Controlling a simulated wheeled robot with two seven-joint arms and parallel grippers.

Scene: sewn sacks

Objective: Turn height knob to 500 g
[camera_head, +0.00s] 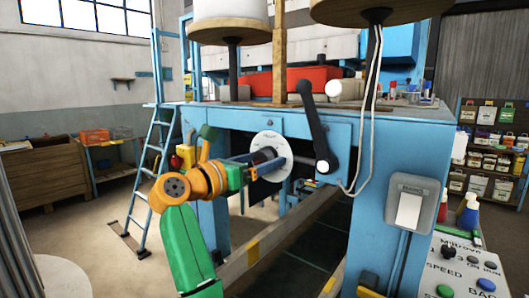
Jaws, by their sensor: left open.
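The height knob (265,153) is dark and sits in front of a round white dial plate (269,138) under the blue machine table. The dial's markings are too small to read, so I cannot tell its setting. My left arm comes up from the bottom with green and orange links. My left gripper (257,162) is open and overlaps the knob and the dial's left part in the picture. I cannot tell whether its fingers touch the knob. They hide part of the knob and dial. My right gripper is out of view.
A black crank lever (313,125) with a white ball handle hangs right of the dial. A white cable loops down beside it. A grey switch box (409,208) is on the blue leg. A button panel (466,270) stands lower right. A blue ladder (150,165) stands behind left.

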